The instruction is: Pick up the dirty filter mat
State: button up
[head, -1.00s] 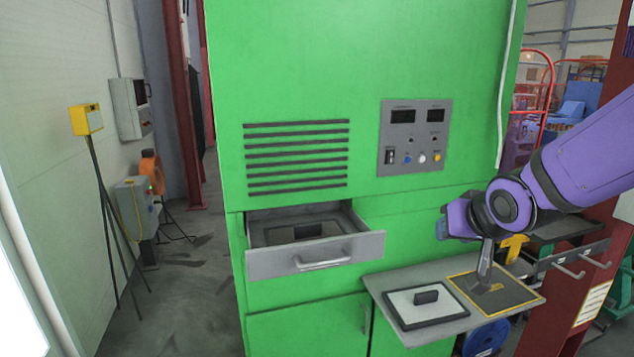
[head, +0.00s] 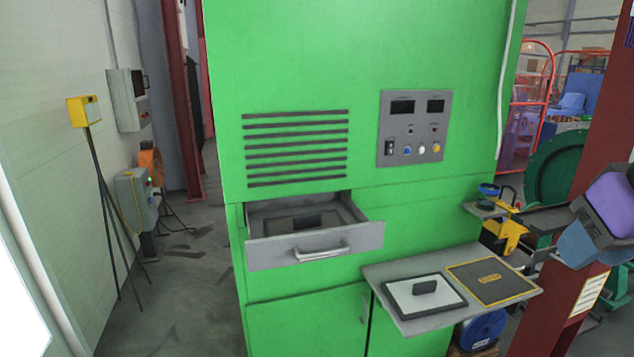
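A grey filter mat (head: 293,228) with a dark block handle (head: 308,222) lies inside the open drawer (head: 315,249) of the green cabinet; the drawer's front wall hides its near edge. It looks greyer than the white filter mat (head: 425,296), which has a dark frame and a similar handle and lies on the left of the grey shelf (head: 413,325). A flat dark area with a yellow border (head: 492,282) is on the shelf's right side, with nothing on it.
The green cabinet (head: 300,60) has vent slots and a control panel (head: 413,127) above the drawer. The shelf juts out right of the drawer, lower than it. A dark red post (head: 570,290) stands at the right. The space before the drawer looks clear.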

aim_at(299, 223)
jog(key=i+j, duration=0.2)
jog(key=i, duration=0.3)
jog(key=i+j, duration=0.2)
jog(key=i, duration=0.25)
